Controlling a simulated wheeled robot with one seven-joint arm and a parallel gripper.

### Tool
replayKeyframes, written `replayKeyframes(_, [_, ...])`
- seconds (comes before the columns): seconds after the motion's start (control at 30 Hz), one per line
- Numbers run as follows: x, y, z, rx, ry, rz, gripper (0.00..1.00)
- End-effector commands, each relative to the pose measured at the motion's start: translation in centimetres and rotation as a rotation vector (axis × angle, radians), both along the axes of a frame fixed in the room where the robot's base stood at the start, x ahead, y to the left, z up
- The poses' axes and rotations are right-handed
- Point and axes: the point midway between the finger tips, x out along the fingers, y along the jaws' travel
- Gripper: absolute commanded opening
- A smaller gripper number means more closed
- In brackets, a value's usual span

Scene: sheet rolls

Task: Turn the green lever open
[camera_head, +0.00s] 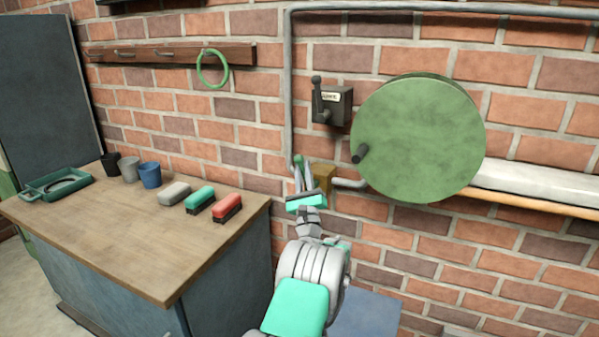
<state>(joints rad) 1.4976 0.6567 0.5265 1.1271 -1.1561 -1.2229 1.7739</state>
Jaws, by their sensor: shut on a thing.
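A brass-coloured valve body (323,177) sits on the grey pipe against the brick wall, left of and below the large green disc. The green lever (299,163) stands roughly upright just left of the valve body, seen only in part. My gripper (304,186) is at the lever, its fingers pointing up and toward the wall. It is shut on the lever. The fingers and my teal-marked wrist hide the lever's lower part, and its exact angle is hard to tell.
A large green disc (420,135) with a dark handle stands right of the valve. A dark switch box (337,104) is on the wall above. The wooden-topped bench (110,235) at left holds cups, a tray and several blocks. A green ring (201,69) hangs from the rail.

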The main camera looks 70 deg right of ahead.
Motion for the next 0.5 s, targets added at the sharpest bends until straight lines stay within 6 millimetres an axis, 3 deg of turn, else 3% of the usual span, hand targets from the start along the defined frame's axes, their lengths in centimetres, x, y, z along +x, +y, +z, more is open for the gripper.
replayKeyframes(0.07, [-0.01,0.0,-0.06,0.001,0.001,-0.001,0.0])
replayKeyframes(0.1, [0.0,0.0,-0.07,0.001,0.001,-0.001,0.17])
replayKeyframes(0.3, [0.07,0.03,-0.06,0.001,0.002,0.0,0.33])
replayKeyframes(0.5, [0.16,0.07,-0.05,0.0,0.001,0.001,0.38])
